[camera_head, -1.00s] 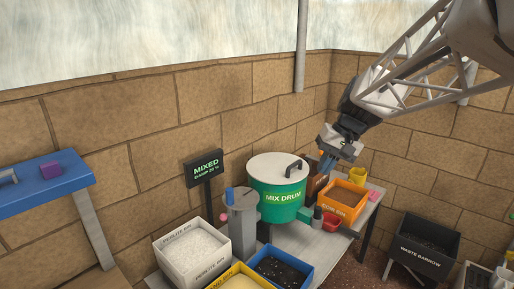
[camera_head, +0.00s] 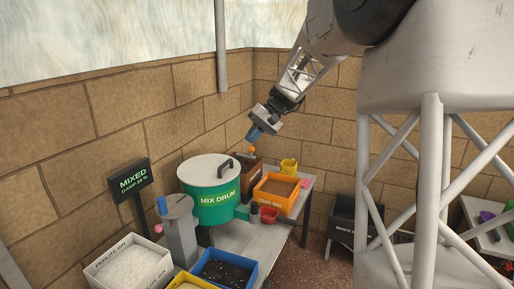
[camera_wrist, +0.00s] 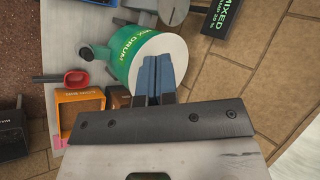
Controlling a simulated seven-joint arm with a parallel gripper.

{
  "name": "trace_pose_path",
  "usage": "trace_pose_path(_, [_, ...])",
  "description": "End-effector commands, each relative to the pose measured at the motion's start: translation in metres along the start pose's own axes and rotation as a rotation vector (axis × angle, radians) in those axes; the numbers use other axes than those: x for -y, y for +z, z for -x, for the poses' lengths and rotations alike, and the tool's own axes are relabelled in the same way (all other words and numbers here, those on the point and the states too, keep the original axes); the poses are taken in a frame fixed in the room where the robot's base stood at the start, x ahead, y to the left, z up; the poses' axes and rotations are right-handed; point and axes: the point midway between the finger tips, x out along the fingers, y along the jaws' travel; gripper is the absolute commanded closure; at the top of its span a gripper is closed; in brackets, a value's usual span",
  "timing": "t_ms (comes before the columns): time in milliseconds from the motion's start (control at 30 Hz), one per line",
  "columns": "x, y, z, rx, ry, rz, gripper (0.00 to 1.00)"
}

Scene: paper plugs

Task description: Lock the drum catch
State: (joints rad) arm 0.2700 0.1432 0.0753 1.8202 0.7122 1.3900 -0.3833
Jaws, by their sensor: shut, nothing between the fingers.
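The green mix drum (camera_head: 213,208) stands on the table with its pale lid (camera_head: 208,168) on top and a dark bent handle (camera_head: 228,166) at the lid's right edge. An orange ball (camera_head: 251,149) shows just behind the drum's right side; I cannot tell which part is the catch. My gripper (camera_head: 254,134) is shut and empty, above the orange ball and up to the right of the lid. In the wrist view its blue fingers (camera_wrist: 158,72) cover part of the drum (camera_wrist: 130,60).
An orange bin (camera_head: 277,204), a red scoop (camera_head: 269,216) and a yellow cup (camera_head: 289,167) stand right of the drum. A grey post (camera_head: 180,240) with a blue peg stands at its left front. White and blue bins are in front. The brick wall is close behind.

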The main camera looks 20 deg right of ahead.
Motion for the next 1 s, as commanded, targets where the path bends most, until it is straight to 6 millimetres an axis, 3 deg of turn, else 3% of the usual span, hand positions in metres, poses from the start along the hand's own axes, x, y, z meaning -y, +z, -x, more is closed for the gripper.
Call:
trace_pose_path(567, [-0.045, -0.101, 0.017, -0.007, -0.194, 0.014, 1.0])
trace_pose_path(1000, [-0.092, -0.171, 0.029, -0.033, -0.342, 0.041, 1.0])
